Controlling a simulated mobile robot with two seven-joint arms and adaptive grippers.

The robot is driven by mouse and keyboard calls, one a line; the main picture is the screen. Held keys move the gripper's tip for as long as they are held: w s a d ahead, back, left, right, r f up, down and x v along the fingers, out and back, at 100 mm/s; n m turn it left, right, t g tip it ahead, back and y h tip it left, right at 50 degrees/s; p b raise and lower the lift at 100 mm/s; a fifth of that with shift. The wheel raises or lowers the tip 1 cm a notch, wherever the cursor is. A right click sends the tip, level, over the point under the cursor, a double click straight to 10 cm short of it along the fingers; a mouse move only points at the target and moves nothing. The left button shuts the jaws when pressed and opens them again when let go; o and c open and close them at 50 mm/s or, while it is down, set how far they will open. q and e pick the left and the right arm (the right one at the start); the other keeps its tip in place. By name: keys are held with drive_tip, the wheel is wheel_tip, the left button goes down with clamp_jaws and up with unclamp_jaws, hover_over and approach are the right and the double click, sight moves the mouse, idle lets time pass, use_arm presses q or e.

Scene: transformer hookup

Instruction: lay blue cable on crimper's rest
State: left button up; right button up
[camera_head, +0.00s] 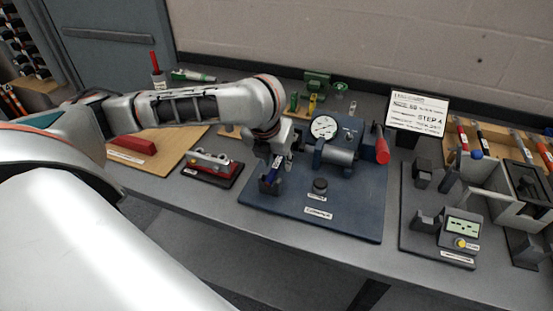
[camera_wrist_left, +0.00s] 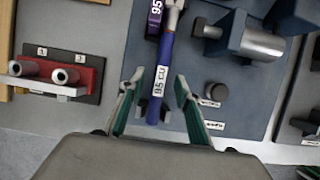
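In the head view the cable slants down to a dark rest block (camera_head: 268,186) at the front left of the blue crimper base (camera_head: 350,222). Whether it bears on the rest is hard to tell. My right gripper is out of view.
The crimper's gauge (camera_head: 323,127) and red-handled lever (camera_head: 382,148) stand behind. A red-and-grey fixture (camera_head: 208,165) is on the left. A meter station (camera_head: 462,228) and tool tray stand on the right. The base's front right is clear.

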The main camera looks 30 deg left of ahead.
use_arm(q)
drive_tip(key=shift+r, duration=0.1)
drive_tip(key=shift+r+p, duration=0.4)
drive_tip(key=shift+r, duration=3.05)
